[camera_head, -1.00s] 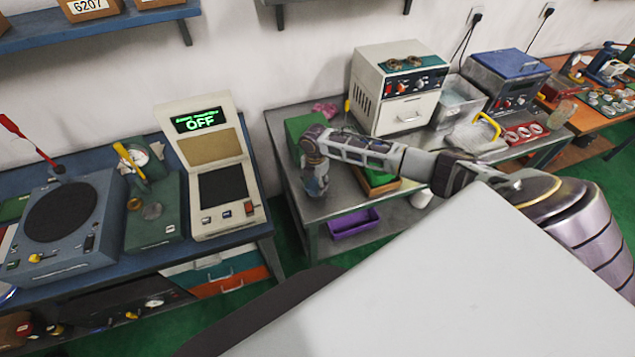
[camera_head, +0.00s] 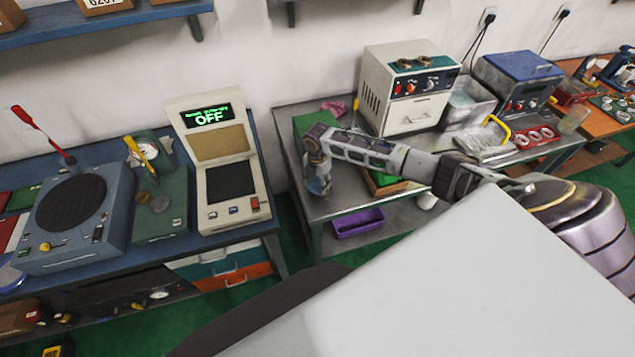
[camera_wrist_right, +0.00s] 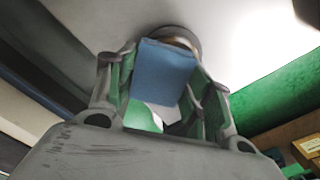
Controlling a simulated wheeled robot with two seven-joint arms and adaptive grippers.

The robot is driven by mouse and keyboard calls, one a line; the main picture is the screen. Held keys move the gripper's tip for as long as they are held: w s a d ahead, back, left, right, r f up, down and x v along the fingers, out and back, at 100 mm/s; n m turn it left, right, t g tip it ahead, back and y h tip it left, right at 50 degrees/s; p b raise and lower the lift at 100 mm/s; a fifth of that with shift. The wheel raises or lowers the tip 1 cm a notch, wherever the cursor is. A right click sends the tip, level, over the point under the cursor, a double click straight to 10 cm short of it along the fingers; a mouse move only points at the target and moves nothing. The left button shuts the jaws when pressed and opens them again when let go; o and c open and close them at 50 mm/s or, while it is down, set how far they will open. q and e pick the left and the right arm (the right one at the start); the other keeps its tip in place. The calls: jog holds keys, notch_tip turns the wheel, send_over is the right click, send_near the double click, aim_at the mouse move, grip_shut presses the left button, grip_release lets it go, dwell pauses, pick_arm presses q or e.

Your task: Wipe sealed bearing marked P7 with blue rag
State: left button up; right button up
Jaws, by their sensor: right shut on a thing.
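My right gripper (camera_head: 319,180) points down over the left part of the grey metal table (camera_head: 345,208). In the right wrist view, my right gripper (camera_wrist_right: 160,90) is shut on the blue rag (camera_wrist_right: 165,75), a folded blue cloth between its fingers. A rounded metallic rim (camera_wrist_right: 182,38) shows just behind the rag; I cannot tell whether it is a bearing or whether the rag touches it. No P7 mark is legible in any view. My left gripper is not in view.
A white oven (camera_head: 408,90) with two rings on top stands behind my right arm. A purple bin (camera_head: 357,222) sits on the lower shelf. The tester (camera_head: 222,165) on the blue bench reads OFF.

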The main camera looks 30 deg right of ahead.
jog(key=shift+s+d, duration=0.1)
jog(key=shift+d, duration=0.15)
jog(key=shift+s+d+p, duration=0.25)
jog(key=shift+d+p, duration=0.4)
jog(key=shift+d, duration=0.65)
jog(key=shift+a, duration=0.15)
jog(key=shift+a+f, duration=0.1)
jog(key=shift+a, duration=1.35)
jog(key=shift+s+d, duration=0.15)
jog(key=shift+d, duration=0.1)
jog(key=shift+s+d, duration=0.25)
jog(key=shift+d, duration=1)
